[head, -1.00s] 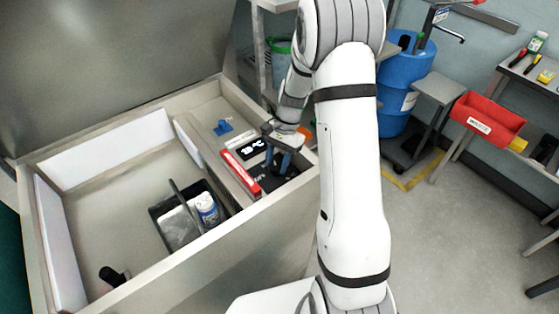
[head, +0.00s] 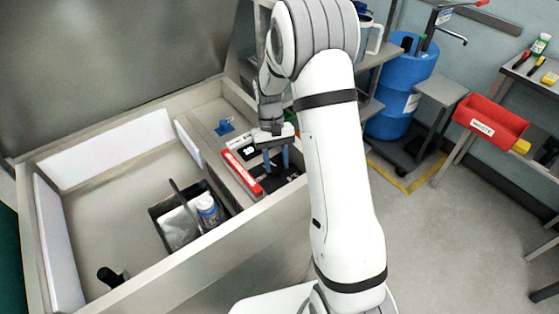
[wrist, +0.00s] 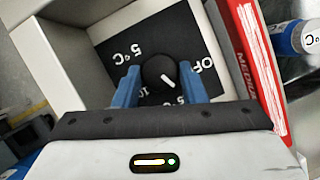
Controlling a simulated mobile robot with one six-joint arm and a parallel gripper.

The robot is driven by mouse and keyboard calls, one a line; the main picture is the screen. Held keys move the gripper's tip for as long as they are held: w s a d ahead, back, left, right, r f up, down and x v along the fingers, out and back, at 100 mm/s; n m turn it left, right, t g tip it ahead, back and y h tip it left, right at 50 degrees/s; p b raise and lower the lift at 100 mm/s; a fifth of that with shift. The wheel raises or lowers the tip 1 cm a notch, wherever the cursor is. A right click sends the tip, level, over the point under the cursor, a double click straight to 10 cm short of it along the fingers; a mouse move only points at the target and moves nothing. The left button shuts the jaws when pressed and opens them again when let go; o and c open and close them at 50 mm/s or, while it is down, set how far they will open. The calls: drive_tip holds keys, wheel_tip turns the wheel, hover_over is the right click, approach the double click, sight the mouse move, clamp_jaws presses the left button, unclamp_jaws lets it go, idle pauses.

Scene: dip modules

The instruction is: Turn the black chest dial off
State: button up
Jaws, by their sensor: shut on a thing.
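The black dial (wrist: 158,73) sits on a black panel (wrist: 115,38) with white markings in the wrist view. My gripper (wrist: 160,71) has its two blue fingers on either side of the dial and is shut on it. The dial's white pointer line slants to the lower right, below the OFF mark (wrist: 198,68) at the panel's right. A 5°C mark shows at upper left and a 10 below the dial. In the head view my gripper (head: 276,168) reaches down into the chest's right compartment, over the panel; the dial is hidden there.
The open chest (head: 225,232) has walls around the dial. A blue piece (head: 225,127) lies behind.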

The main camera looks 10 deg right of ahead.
drive_tip(key=n+h, duration=0.1)
drive_tip(key=n, duration=0.3)
drive_tip(key=shift+w+a+r+n+t+h+b, duration=0.1)
drive_tip(key=shift+w+a+n+t+h+b, duration=0.1)
drive_tip(key=shift+n+t+h+b, duration=0.15)
drive_tip(key=shift+s+n+t+h, duration=0.15)
drive_tip(key=shift+n+t+h, duration=0.4)
drive_tip(key=shift+n, duration=1.4)
drive_tip(key=o, duration=0.8)
drive_tip(key=shift+o, duration=0.9)
